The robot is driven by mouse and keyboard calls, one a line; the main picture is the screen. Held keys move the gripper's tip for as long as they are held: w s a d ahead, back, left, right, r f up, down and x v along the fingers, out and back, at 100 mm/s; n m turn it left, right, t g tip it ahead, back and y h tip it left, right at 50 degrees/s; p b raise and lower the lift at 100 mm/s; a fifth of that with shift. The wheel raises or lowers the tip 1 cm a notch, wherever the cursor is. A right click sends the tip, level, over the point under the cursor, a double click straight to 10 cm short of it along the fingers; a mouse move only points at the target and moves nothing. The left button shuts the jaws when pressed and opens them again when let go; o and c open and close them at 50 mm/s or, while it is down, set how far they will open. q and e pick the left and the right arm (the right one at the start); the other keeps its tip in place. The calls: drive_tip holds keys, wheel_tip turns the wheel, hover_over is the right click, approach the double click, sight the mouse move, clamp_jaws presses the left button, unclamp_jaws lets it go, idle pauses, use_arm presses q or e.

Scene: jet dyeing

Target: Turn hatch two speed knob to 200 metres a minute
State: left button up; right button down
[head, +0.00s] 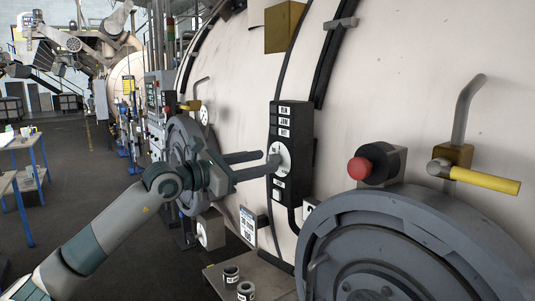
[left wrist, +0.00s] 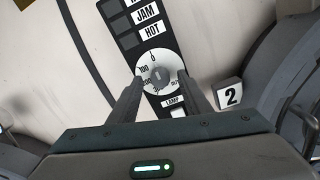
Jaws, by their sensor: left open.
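The hatch two speed knob (head: 273,161) is a small grey knob on a round white dial (head: 284,158), set on a dark vertical panel (head: 290,130) on the vessel wall. In the left wrist view the knob (left wrist: 158,76) sits at the dial's middle, and numbers ring the dial (left wrist: 148,60). My left gripper (head: 262,164) is open, its two fingers reaching toward the dial. In the left wrist view its fingers (left wrist: 158,92) stand on either side of the dial's lower part. Whether they touch the knob cannot be told. My right gripper is not in view.
A plate marked 2 (left wrist: 231,95) is right of the dial. A red button (head: 359,168) and a yellow-handled valve (head: 485,180) sit above the large round hatch (head: 400,235). Labels JAM and HOT (left wrist: 152,28) lie above the dial. Open floor (head: 80,190) is at left.

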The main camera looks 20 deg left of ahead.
sight(274, 160)
use_arm(q)
drive_tip(key=shift+p+x, duration=0.35)
drive_tip(key=shift+x, duration=0.95)
drive_tip(key=c, duration=1)
drive_tip(key=shift+c, duration=0.2)
